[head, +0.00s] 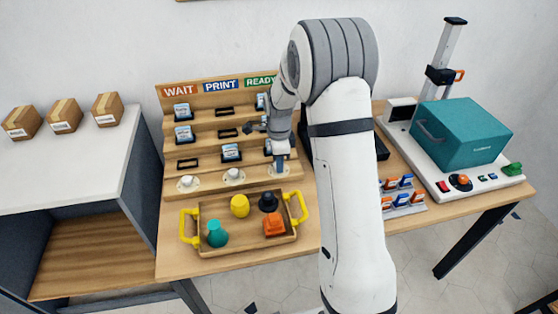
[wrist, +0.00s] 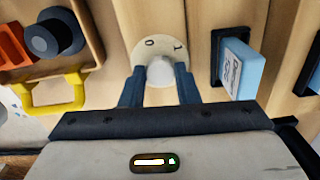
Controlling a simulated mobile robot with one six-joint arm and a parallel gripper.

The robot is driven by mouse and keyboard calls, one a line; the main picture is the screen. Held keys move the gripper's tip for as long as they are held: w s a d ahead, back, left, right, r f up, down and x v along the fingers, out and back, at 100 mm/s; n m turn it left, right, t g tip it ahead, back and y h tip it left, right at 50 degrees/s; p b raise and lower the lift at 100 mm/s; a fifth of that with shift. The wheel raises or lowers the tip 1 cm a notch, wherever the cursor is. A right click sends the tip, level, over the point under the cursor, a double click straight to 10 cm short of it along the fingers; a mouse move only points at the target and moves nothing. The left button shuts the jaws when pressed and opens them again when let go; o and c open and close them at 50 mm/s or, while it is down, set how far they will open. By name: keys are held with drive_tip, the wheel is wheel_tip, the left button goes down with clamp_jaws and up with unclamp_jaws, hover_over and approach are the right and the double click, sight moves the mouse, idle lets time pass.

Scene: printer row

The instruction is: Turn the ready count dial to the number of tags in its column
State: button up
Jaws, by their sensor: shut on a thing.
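The tag rack (head: 209,143) has columns headed WAIT, PRINT and READY. My gripper (head: 280,162) points down at the foot of the READY column. In the wrist view its two dark fingers (wrist: 159,82) are shut on the pale knob of the ready count dial (wrist: 152,48), a round cream plate with small dark marks. I cannot read its setting. A blue and white tag (wrist: 238,68) stands in the dark holder just beside the dial. In the head view a top READY tag (head: 261,102) shows partly; my wrist hides much of that column.
The WAIT dial (head: 188,183) and PRINT dial (head: 233,176) sit to the left. A wooden tray (head: 222,252) with yellow handles and several coloured pieces lies in front; one handle (wrist: 53,92) is close to my gripper. A teal press (head: 463,133) stands right.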

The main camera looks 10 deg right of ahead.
drive_tip(key=shift+w+r, duration=0.1)
drive_tip(key=o, duration=1)
drive_tip(key=shift+c, duration=0.2)
wheel_tip(320, 180, up, 7)
drive_tip(key=shift+r, duration=0.35)
